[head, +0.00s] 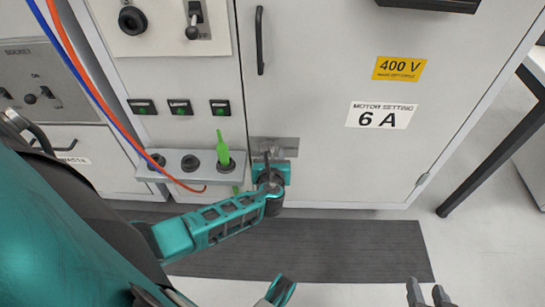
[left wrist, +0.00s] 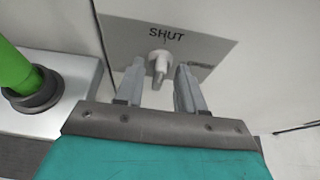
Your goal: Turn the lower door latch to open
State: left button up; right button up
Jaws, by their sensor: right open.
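The lower door latch is a metal plate (head: 288,145) near the lower left corner of the large grey cabinet door (head: 320,95). In the left wrist view its plate (left wrist: 205,50) is marked SHUT, and a small pale handle (left wrist: 160,64) points down. My left gripper (head: 268,160) is at the latch and hides part of it. In the left wrist view, its fingers (left wrist: 158,88) are open, one on each side of the handle, with visible gaps; contact cannot be told. My right gripper (head: 428,293) is open and empty at the bottom edge, away from the door.
A grey shelf (head: 172,178) with round holders juts out left of the latch; a green tool (head: 222,148) stands in one. Red and blue cables (head: 82,75) hang at the left. A black door handle (head: 260,40) is above. A dark mat (head: 350,250) lies on the floor.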

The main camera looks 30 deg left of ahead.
pick_arm(q)
jog(key=shift+w+a+f, duration=0.1)
jog(key=shift+w+a, duration=0.1)
jog(key=shift+w, duration=0.05)
grip_shut()
pick_arm(e)
jog(key=shift+w+a+r, duration=0.15)
jog(key=shift+a+r, duration=0.05)
